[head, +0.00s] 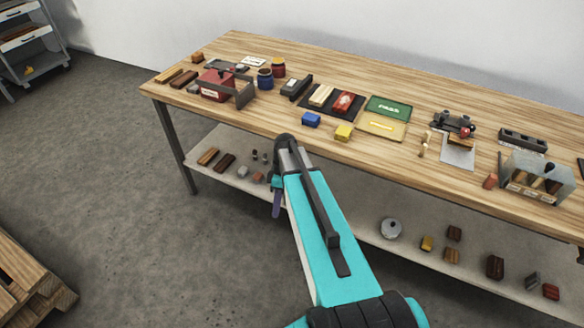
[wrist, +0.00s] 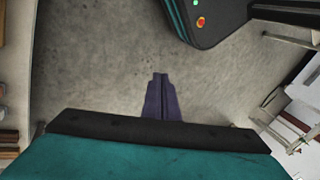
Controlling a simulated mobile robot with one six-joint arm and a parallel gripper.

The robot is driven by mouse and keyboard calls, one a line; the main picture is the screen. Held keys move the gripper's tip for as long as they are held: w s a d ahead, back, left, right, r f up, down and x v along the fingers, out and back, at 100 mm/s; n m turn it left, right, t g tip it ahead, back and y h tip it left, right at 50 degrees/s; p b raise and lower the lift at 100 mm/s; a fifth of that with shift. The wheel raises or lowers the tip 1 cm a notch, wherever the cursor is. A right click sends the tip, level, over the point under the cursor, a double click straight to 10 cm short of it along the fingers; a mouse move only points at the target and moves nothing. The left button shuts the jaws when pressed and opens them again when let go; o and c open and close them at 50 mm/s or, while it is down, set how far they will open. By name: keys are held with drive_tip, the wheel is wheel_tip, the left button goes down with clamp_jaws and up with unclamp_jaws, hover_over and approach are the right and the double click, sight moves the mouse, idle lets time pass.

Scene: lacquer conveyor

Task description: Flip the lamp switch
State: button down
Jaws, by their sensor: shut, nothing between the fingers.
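I cannot pick out a lamp or a lamp switch for certain in either view. My gripper (head: 277,204) points down in front of the workbench's near edge in the head view, apart from the things on the bench. Its purple fingers (wrist: 161,80) are together and hold nothing, with bare grey floor beyond them in the wrist view. The workbench (head: 240,50) has a wooden top with many small things on it. A red unit with a dark grey top (head: 213,84) stands near its left end.
A blue block (head: 311,120) and a yellow block (head: 343,132) lie near the bench's front edge. Green (head: 389,108) and tan (head: 381,125) trays are right of them. A lower shelf (head: 335,208) holds small parts. A pallet (head: 30,272) lies at lower left; open floor (head: 120,210) lies between.

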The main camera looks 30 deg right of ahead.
drive_tip(key=s+a+f+m+g+h, duration=0.1)
drive_tip(key=s+a+f+m+h, duration=0.1)
drive_tip(key=s+a+f+m, duration=0.3)
drive_tip(key=s+a+f+m+g+h, duration=0.1)
drive_tip(key=s+a+f+m, duration=0.4)
drive_tip(key=s+f, duration=0.9)
drive_tip(key=s+a, duration=0.2)
drive_tip(key=s, duration=0.5)
drive_tip(key=shift+s+a+g+h, duration=0.3)
drive_tip(key=shift+s+a+h, duration=0.05)
drive_tip(key=shift+h, duration=0.05)
drive_tip(key=shift+s, duration=0.15)
